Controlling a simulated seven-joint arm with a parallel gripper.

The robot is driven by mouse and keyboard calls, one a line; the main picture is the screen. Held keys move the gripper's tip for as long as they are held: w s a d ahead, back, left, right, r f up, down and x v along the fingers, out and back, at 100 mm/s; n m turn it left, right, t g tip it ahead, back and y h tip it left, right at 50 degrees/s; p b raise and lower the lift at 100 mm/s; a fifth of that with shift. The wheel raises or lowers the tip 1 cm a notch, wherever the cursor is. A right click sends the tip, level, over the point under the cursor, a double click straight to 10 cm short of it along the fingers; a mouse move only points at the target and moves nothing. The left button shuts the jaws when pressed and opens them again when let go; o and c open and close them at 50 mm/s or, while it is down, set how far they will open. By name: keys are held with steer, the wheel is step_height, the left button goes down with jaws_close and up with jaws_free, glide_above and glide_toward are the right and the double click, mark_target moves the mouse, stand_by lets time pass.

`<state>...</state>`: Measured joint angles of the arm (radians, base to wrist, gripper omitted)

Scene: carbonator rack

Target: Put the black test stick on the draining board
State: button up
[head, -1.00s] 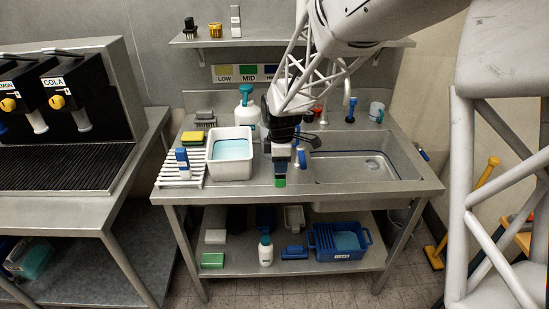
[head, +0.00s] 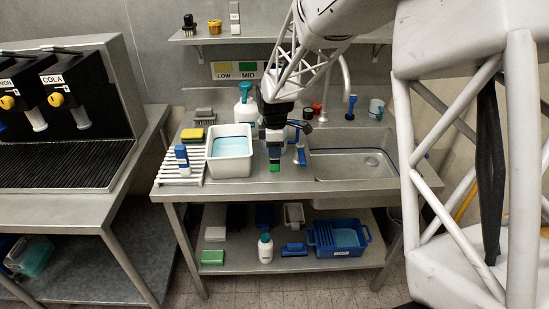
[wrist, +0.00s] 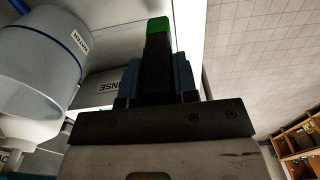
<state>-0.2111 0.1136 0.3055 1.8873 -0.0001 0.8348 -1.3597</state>
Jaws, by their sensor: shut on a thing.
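My gripper (head: 273,136) is shut on the black test stick (head: 274,154), which hangs down with its green end lowest. In the head view they appear just right of the white basin, above the sink unit's front. In the wrist view the stick (wrist: 157,62) stands between the blue fingers (wrist: 155,84) with its green end outward. The white slatted draining board (head: 168,181) lies at the left end of the counter, beyond the basin. A blue and white stick-like item (head: 182,158) stands on it. The part of the stick inside the fingers is hidden.
The white basin (head: 231,174) of pale blue liquid stands between my gripper and the draining board. A yellow and black sponge (head: 191,134) lies at the board's back. A white bottle (head: 244,108) stands behind the basin. The sink (head: 355,166) is at right.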

steer(key=shift+f, duration=1.75)
steer(key=shift+f, duration=0.1)
steer(key=o, duration=0.9)
steer(key=shift+o, duration=0.2)
step_height(320, 180, up, 12)
steer(key=shift+r, duration=0.1)
